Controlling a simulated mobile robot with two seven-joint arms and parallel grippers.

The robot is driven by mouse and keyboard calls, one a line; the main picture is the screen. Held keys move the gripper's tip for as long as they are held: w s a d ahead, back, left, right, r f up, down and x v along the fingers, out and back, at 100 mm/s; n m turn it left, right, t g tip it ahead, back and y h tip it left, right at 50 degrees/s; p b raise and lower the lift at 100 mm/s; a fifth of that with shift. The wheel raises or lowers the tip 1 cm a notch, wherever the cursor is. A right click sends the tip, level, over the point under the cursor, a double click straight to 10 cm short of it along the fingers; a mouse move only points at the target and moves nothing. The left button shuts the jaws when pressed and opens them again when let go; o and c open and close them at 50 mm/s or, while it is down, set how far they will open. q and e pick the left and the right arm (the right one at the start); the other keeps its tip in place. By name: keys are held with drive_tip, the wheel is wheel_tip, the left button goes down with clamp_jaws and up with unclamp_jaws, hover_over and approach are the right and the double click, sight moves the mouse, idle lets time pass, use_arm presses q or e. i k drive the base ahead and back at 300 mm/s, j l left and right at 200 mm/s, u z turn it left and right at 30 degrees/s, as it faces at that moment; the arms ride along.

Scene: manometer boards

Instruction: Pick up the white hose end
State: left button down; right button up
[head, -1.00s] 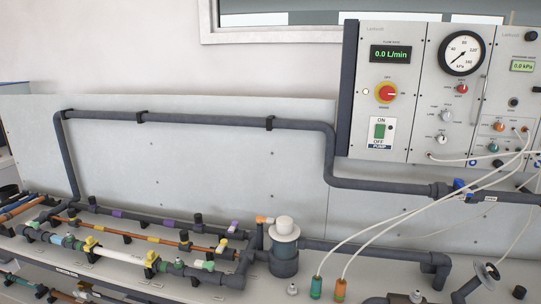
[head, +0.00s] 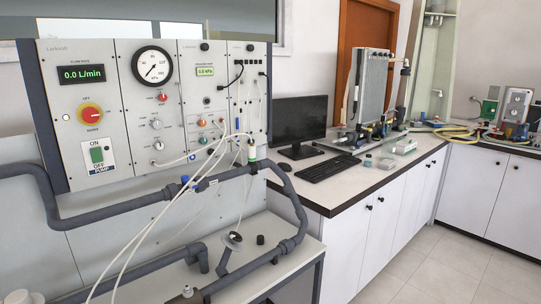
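Two white hoses (head: 150,222) run from the ports on the control panel (head: 150,105) down to the lower left. They leave the picture at the bottom edge, so their lower ends are out of view. Thinner pale tubes hang from the right part of the panel. Neither of my grippers is in view.
Dark grey pipes (head: 110,213) run in front of the panel and around the rig. To the right, a counter (head: 365,172) carries a monitor (head: 298,120), a keyboard (head: 327,168) and a board with tubes (head: 373,88). Tiled floor (head: 430,270) is clear at the lower right.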

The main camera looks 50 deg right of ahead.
sight(252, 157)
drive_tip(key=z, duration=1.45)
drive_tip(key=i+l+u, duration=0.1)
drive_tip(key=i+l, duration=0.4)
drive_tip(key=i+l+u, duration=0.1)
drive_tip(key=i+l, duration=0.35)
drive_tip(key=l, duration=0.15)
